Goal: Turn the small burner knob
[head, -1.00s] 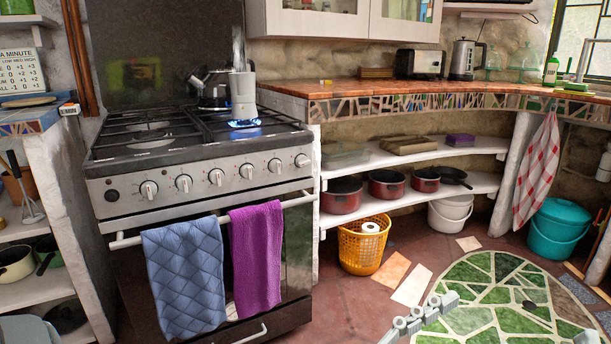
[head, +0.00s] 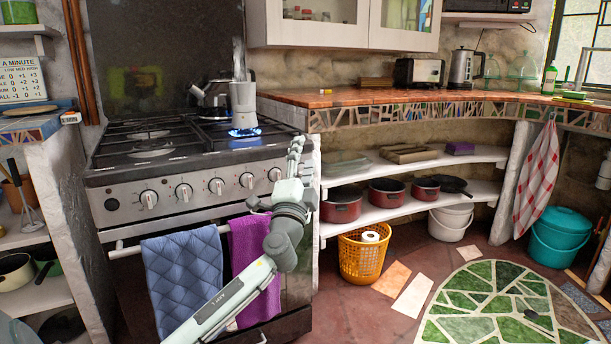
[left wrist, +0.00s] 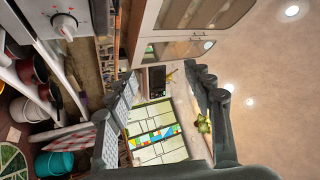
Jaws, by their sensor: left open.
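The stove's silver front panel (head: 203,191) carries a row of several knobs, including one at the far left (head: 149,200) and one near the right (head: 276,174). The rightmost knob is hidden behind my left gripper (head: 296,150) in the head view. In the left wrist view, the gripper (left wrist: 166,78) is open and empty. A white knob (left wrist: 64,25) shows there at upper left, outside the fingers and apart from them. A blue flame (head: 244,132) burns under the moka pot (head: 243,105). My right gripper is out of view.
A kettle (head: 212,95) stands behind the moka pot. Blue (head: 183,275) and purple (head: 243,255) towels hang on the oven handle, near my left arm. The tiled counter (head: 350,97) begins right of the stove.

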